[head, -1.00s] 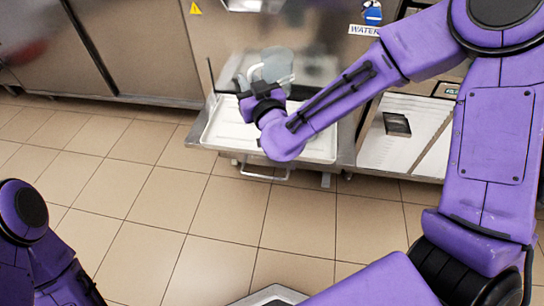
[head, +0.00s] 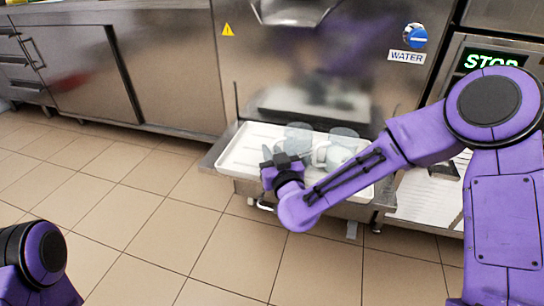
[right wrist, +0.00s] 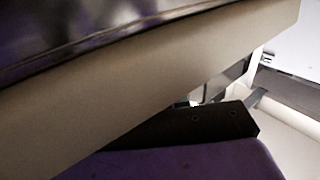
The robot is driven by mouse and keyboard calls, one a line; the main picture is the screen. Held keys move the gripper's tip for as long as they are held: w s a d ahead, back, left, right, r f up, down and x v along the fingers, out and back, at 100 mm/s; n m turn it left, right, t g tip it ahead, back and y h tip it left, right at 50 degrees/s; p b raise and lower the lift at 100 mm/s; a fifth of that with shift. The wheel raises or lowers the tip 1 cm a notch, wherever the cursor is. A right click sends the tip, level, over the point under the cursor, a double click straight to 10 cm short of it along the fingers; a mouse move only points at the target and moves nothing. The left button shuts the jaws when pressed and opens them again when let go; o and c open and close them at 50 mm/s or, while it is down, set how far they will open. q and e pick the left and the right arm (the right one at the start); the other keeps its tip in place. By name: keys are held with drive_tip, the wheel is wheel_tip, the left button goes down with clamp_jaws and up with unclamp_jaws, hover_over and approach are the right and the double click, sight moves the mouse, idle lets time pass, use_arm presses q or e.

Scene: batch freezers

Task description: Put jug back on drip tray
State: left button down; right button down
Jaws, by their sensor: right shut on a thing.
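A see-through jug (head: 298,137) is at my right gripper (head: 281,158) in the head view, over the white drip tray (head: 238,150). The gripper is shut on it, and the fingers and wrist hide its lower part. I cannot tell whether its base touches the tray. A second pale shape like a jug (head: 344,142), with a white handle on its left, shows just to the right, partly behind my right forearm. In the right wrist view I cannot make out the jug. My left gripper is not in view.
The steel freezer front (head: 320,70) rises right behind the tray, with a blue WATER knob (head: 415,36) at upper right. A machine with a STOP display (head: 491,61) stands at right. The tiled floor (head: 150,240) in front is clear.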

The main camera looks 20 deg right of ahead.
drive_tip(key=c, duration=1.1)
unclamp_jaws()
drive_tip(key=shift+s+r, duration=0.15)
drive_tip(key=shift+r, duration=0.05)
drive_tip(key=s+p, duration=0.6)
drive_tip(key=s, duration=0.5)
drive_tip(key=shift+s+p, duration=0.3)
drive_tip(key=shift+s, duration=0.1)
drive_tip(key=shift+f, duration=0.1)
